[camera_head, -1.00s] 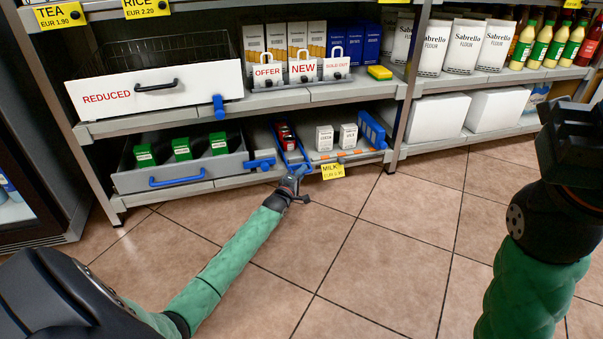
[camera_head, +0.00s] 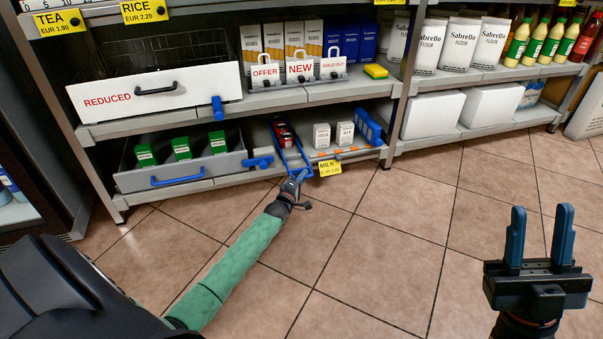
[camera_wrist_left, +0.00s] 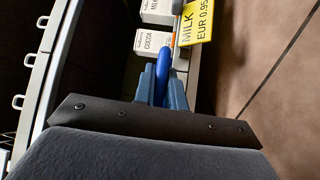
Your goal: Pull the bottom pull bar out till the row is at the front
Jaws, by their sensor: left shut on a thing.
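The bottom pull bar (camera_head: 298,163) is a blue frame on the bottom shelf, reaching the shelf's front edge. A row of red packs (camera_head: 283,134) sits within it, towards the back. My left gripper (camera_head: 295,184) is at the bar's front end. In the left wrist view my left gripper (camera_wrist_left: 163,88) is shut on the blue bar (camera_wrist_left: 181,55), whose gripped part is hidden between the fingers. My right gripper (camera_head: 538,240) is open and empty over the floor at the right, fingers pointing up, far from the shelf.
A yellow milk label (camera_head: 330,169) hangs just right of my left gripper. White cartons (camera_head: 322,135) stand right of the bar, near a blue divider (camera_head: 367,127). A grey drawer (camera_head: 200,170) with green boxes is to the left. The tiled floor in front is clear.

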